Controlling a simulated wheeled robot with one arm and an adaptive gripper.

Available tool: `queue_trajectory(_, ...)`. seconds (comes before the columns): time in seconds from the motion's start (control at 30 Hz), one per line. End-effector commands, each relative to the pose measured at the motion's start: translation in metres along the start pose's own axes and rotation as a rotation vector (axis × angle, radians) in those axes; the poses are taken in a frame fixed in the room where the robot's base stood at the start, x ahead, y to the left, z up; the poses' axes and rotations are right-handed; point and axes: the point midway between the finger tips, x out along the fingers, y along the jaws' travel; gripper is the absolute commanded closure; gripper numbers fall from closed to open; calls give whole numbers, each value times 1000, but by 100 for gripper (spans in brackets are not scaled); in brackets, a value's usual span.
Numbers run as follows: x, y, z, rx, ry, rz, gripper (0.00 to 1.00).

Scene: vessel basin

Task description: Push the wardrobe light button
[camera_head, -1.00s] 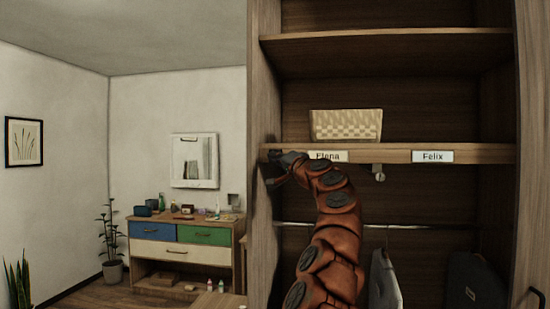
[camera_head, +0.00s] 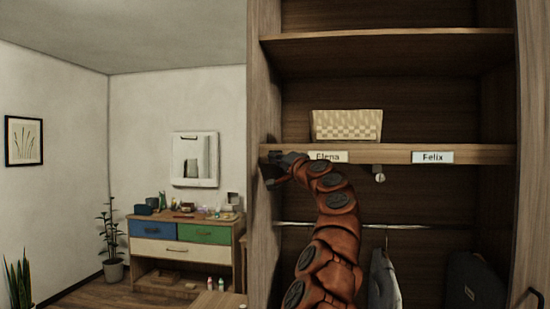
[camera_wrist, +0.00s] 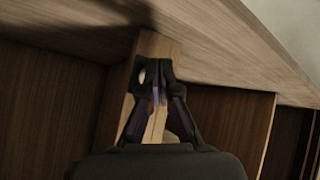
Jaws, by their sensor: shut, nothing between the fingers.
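The wardrobe (camera_head: 398,154) is open, with a wooden shelf across its middle. My gripper (camera_head: 274,165) is at the left end of that shelf's front edge, beside the left side panel. In the wrist view my gripper (camera_wrist: 157,88) has its fingers together over the pale shelf edge, with nothing held. A small pale oval shows beside the left finger there; I cannot tell whether it is the light button or a gap in the finger. No button is clearly visible in the head view, where the gripper covers that end of the shelf. Contact cannot be told.
A woven basket (camera_head: 346,125) stands on the shelf, above the Elena label (camera_head: 331,157) and Felix label (camera_head: 432,157). A small round fitting (camera_head: 379,177) hangs below the shelf. A rail (camera_head: 430,227) with hanging clothes (camera_head: 384,280) crosses lower down. A dresser (camera_head: 180,250) stands left.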

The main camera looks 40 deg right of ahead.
Motion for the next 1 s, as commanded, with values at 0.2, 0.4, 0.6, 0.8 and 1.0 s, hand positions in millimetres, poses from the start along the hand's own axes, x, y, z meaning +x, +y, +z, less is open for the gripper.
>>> queue_trajectory(0.2,1,0,-1,0,0,0,100)
queue_trajectory(0.4,2,1,-2,0,0,1,100)
queue_trajectory(0.6,1,2,-1,0,0,0,100)
queue_trajectory(0.8,-3,1,2,1,1,0,100)
queue_trajectory(1.0,-10,-4,6,1,2,-2,100)
